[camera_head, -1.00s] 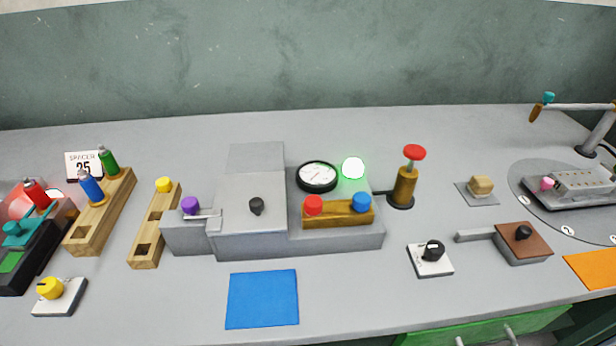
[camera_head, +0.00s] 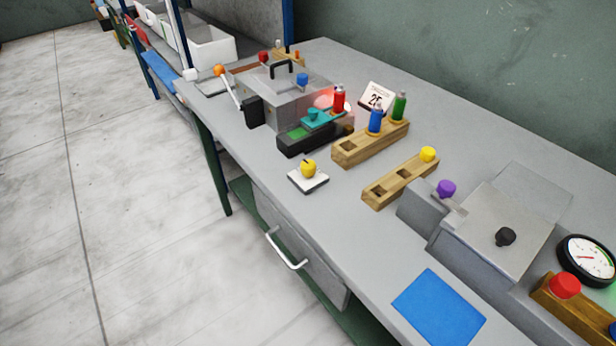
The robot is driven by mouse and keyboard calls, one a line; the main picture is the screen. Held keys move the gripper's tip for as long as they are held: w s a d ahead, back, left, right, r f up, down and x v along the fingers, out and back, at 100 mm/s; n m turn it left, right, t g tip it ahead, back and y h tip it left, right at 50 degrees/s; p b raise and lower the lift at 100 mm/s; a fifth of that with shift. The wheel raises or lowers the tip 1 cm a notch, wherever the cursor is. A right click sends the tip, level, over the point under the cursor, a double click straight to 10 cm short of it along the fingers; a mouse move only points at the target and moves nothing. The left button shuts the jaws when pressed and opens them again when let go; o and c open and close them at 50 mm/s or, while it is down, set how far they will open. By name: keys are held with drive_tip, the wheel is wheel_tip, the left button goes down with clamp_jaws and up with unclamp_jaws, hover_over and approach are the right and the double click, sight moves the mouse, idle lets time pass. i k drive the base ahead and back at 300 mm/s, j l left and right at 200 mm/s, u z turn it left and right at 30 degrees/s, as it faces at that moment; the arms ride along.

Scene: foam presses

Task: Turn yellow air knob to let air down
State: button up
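The yellow air knob (camera_head: 308,168) sits on a small white square base (camera_head: 307,181) near the bench's front edge, left of the wooden blocks. A dark mark shows on the knob. A second yellow knob-like cap (camera_head: 428,154) stands on the far end of a wooden block with square holes (camera_head: 399,183). The round white gauge (camera_head: 587,260) is at the right edge, its needle too small to read surely. My gripper is not in view, and nothing touches the yellow knob.
A grey machine box with a black handle (camera_head: 282,70) stands behind the knob. Spray-like bottles in red, blue (camera_head: 375,119) and green stand near a "25" card (camera_head: 378,96). A blue mat (camera_head: 438,307) lies at front right. Open floor (camera_head: 120,200) is at left.

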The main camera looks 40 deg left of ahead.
sight(307, 167)
drive_tip(key=j+u, duration=0.3)
drive_tip(key=j, duration=0.4)
drive_tip(key=j+u, duration=0.3)
drive_tip(key=j, duration=0.45)
drive_tip(key=k, duration=0.05)
